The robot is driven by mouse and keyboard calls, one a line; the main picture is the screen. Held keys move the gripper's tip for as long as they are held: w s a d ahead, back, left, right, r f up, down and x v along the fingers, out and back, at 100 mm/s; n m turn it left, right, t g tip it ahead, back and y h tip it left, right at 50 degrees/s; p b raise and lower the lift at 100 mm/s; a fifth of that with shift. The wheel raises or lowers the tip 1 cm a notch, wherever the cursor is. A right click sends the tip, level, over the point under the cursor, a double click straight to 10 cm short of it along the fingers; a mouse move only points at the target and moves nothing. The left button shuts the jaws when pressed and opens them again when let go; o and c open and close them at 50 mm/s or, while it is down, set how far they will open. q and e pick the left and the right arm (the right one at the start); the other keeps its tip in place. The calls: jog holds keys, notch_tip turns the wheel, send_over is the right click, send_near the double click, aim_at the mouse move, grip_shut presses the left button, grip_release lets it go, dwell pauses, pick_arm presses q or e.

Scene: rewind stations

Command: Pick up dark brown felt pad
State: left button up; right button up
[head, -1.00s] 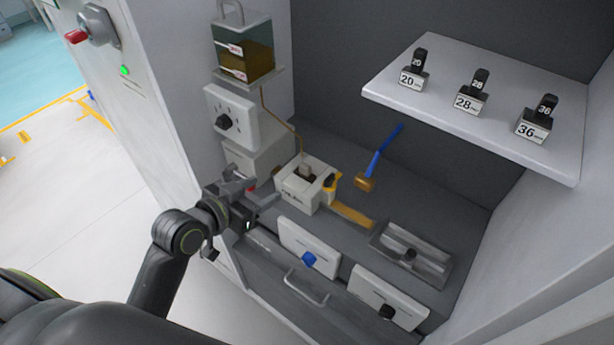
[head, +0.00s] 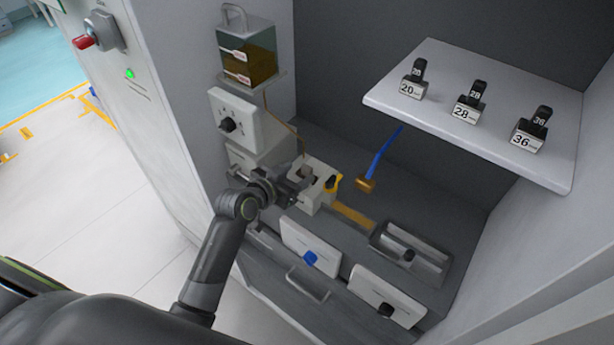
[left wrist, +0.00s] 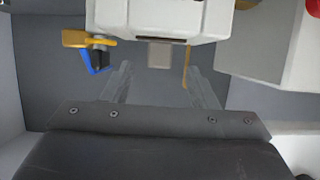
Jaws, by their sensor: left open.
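I cannot clearly make out a dark brown felt pad. A small grey-brown piece (head: 307,173) sits in the recess of the white station block (head: 325,181) and may be it. In the left wrist view a small grey-brown square (left wrist: 160,55) shows under the white block (left wrist: 160,18), beyond and between my fingers. My left gripper (head: 297,189) is at the near left side of the white block. In the left wrist view its two fingers (left wrist: 162,82) are spread apart with nothing between them. My right gripper is not in view.
A blue-handled mallet (head: 374,162), an amber strip (head: 352,215) and a grey metal tray (head: 432,259) lie to the right. A dial box (head: 235,118) and an oil tank (head: 246,62) stand behind on the left. A shelf (head: 500,135) with numbered blocks overhangs at right.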

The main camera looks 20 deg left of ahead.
aim_at(305, 169)
pick_arm(q)
jog(key=shift+w+d, duration=0.1)
jog(key=shift+w, duration=0.2)
jog(key=p+x, duration=0.1)
jog(key=x, duration=0.2)
jog(key=shift+r, duration=0.2)
jog(key=shift+p+x, duration=0.35)
jog(key=shift+x, duration=0.45)
jog(key=shift+s+f, duration=0.1)
jog(key=shift+c, duration=0.2)
jog(key=c, duration=1)
jog(key=shift+c, duration=0.2)
